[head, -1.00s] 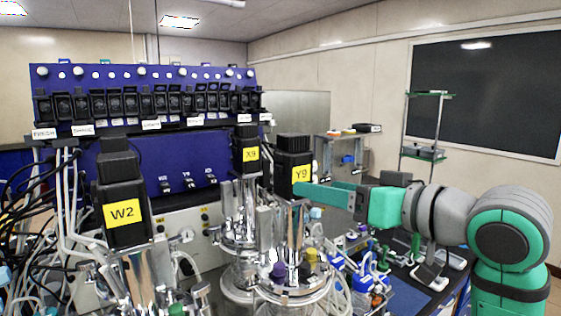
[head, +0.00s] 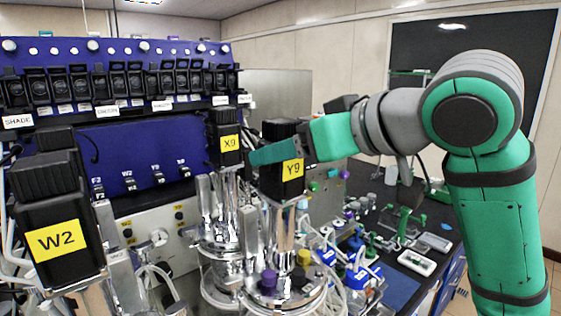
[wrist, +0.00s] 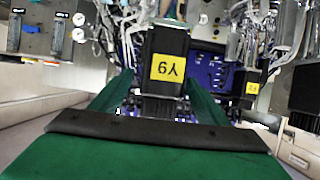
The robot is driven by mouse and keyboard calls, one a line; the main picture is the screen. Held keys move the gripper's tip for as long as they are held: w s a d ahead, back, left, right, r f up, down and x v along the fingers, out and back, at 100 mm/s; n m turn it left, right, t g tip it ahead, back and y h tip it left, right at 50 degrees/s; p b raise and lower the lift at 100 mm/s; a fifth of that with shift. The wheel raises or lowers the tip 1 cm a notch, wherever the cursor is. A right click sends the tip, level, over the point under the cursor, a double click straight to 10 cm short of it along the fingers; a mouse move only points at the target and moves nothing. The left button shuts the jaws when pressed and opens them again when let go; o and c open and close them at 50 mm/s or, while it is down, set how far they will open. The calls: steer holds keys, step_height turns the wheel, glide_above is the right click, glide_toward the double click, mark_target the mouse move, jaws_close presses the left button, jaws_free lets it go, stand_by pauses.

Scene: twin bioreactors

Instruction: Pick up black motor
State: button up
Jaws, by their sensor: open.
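Three black motors with yellow labels stand on metal vessel tops in the head view: W2 (head: 55,225) at the front left, X9 (head: 224,140) in the middle and Y9 (head: 278,180) to its right. My gripper (head: 272,152) reaches in from the right at Y9, and its near green finger crosses in front of Y9's upper body. In the wrist view Y9 (wrist: 166,45) appears upside down, between and beyond the two spread fingers of my gripper (wrist: 160,95). The fingers are open. The far finger is hidden behind Y9 in the head view. Contact with Y9 cannot be told.
A blue panel (head: 150,150) with a row of black modules stands behind the motors. Steel vessels (head: 280,295) with tubes and coloured caps crowd below. A dark bench (head: 440,238) with small equipment lies to the right. Another yellow-labelled motor (wrist: 252,88) shows in the wrist view.

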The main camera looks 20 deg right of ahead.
steer(key=x, duration=0.5)
steer(key=shift+w+a+f, duration=0.15)
steer(key=shift+w+f, duration=0.05)
steer(key=shift+f, duration=0.05)
steer(key=shift+s, duration=0.15)
steer(key=shift+c, duration=0.9)
steer(key=shift+r, duration=0.1)
jaws_close()
